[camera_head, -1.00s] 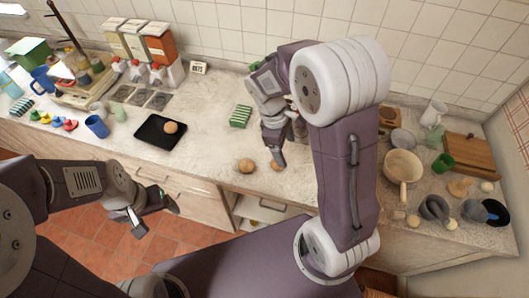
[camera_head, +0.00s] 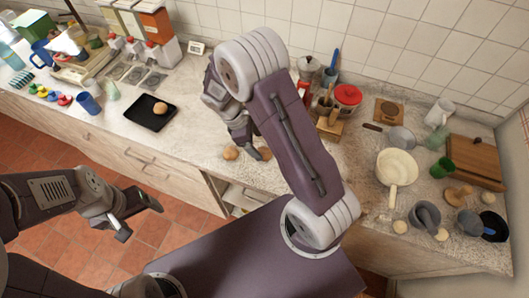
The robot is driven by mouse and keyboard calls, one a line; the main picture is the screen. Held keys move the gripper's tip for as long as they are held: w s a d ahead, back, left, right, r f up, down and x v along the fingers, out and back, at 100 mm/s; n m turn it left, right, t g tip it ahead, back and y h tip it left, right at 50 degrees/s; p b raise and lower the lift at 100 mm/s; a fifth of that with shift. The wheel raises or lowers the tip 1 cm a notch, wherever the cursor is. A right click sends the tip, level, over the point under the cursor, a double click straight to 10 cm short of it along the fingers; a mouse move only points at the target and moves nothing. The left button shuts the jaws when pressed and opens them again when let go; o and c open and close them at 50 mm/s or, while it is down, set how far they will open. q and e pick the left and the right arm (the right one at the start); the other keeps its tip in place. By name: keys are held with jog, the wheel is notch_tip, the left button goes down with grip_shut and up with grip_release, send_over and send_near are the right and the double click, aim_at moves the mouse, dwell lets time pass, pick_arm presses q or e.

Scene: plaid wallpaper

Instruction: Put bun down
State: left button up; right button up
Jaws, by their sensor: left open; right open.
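One round brown bun (camera_head: 160,108) rests on a black square tray (camera_head: 151,122) on the counter. Two more buns lie near the counter's front edge: a left bun (camera_head: 231,153) and a right bun (camera_head: 265,153). My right gripper (camera_head: 251,149) is open, low over the counter between these two buns. I cannot tell whether it touches either. My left gripper (camera_head: 137,218) is open and empty, out in front of the counter above the floor.
A pan (camera_head: 397,168), bowls, a green cup (camera_head: 442,166) and a wooden box (camera_head: 472,160) crowd the right end of the counter. Dispensers (camera_head: 155,28) stand at the back left. A blue cup (camera_head: 88,103) is left of the tray. The counter between tray and buns is clear.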

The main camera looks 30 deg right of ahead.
aim_at(262, 151)
jog(key=x, duration=0.4)
jog(key=shift+s+a+f+p, duration=0.15)
jog(key=shift+f+p, duration=0.2)
jog(key=shift+p, duration=0.05)
jog(key=shift+d+f, duration=0.2)
jog(key=shift+a, duration=0.1)
jog(key=c, duration=1.6)
notch_tip(262, 151, up, 4)
jog(key=shift+s+r+b, duration=0.15)
jog(key=shift+r+b, duration=0.1)
jog(key=shift+b, duration=0.1)
jog(key=s+r, duration=0.2)
jog(key=s, duration=0.1)
jog(key=s+r, duration=0.2)
jog(key=s, duration=0.2)
jog(key=s+r, duration=0.2)
jog(key=s, duration=0.2)
jog(key=shift+s+a+r+b, duration=0.15)
jog(key=shift+s+r+b, duration=0.15)
jog(key=shift+b, duration=0.1)
